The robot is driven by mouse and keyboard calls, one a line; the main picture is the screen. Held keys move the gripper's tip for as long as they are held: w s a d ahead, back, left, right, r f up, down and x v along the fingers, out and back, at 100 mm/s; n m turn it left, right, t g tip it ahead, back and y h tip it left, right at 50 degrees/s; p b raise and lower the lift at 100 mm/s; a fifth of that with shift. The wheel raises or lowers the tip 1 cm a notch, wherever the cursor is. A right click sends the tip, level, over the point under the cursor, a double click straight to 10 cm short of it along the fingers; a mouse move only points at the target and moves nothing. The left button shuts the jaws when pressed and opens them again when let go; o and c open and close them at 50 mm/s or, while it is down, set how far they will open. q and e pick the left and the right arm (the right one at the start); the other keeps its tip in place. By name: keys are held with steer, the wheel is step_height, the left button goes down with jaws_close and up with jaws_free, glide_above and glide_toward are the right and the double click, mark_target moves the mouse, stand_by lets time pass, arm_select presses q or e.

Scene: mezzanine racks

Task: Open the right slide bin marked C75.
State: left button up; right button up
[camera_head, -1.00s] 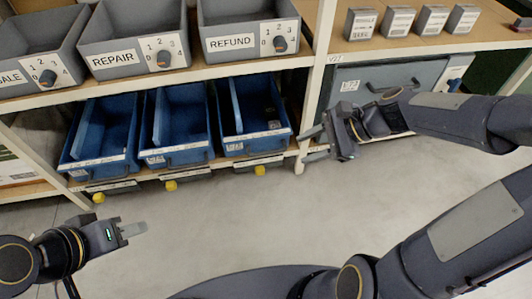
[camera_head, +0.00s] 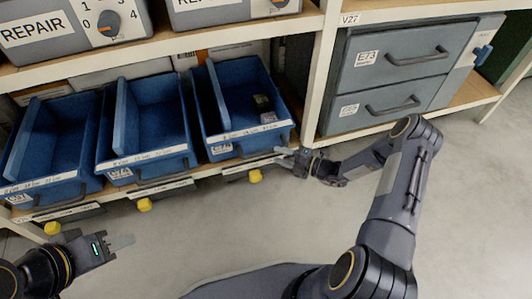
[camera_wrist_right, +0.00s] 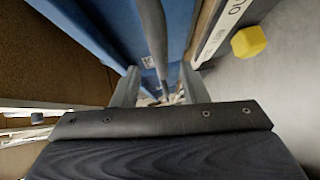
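Three blue slide bins sit side by side on the lower shelf; their small labels are hard to read. The right blue bin (camera_head: 244,100) holds a few small dark items and has a dark bar handle along its front. My right gripper (camera_head: 282,156) is at the bin's front right corner. In the right wrist view my right gripper (camera_wrist_right: 158,84) has its fingers apart, with the dark handle bar (camera_wrist_right: 152,35) running between them along the blue bin front (camera_wrist_right: 120,30). I cannot see contact. My left gripper (camera_head: 118,243) is low at the left, away from the bins; its finger gap is unclear.
The middle (camera_head: 148,125) and left (camera_head: 55,145) blue bins stand beside it. Yellow knobs (camera_head: 255,176) hang below the shelf edge. A white rack post (camera_head: 318,85) and grey drawers (camera_head: 400,75) stand to the right. Grey bins (camera_head: 60,25) are above. The floor in front is clear.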

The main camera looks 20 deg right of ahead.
mark_target(267, 151)
steer(key=shift+b+x, duration=0.85)
steer(key=shift+x, duration=2.1)
steer(key=shift+s, duration=0.1)
jaws_close()
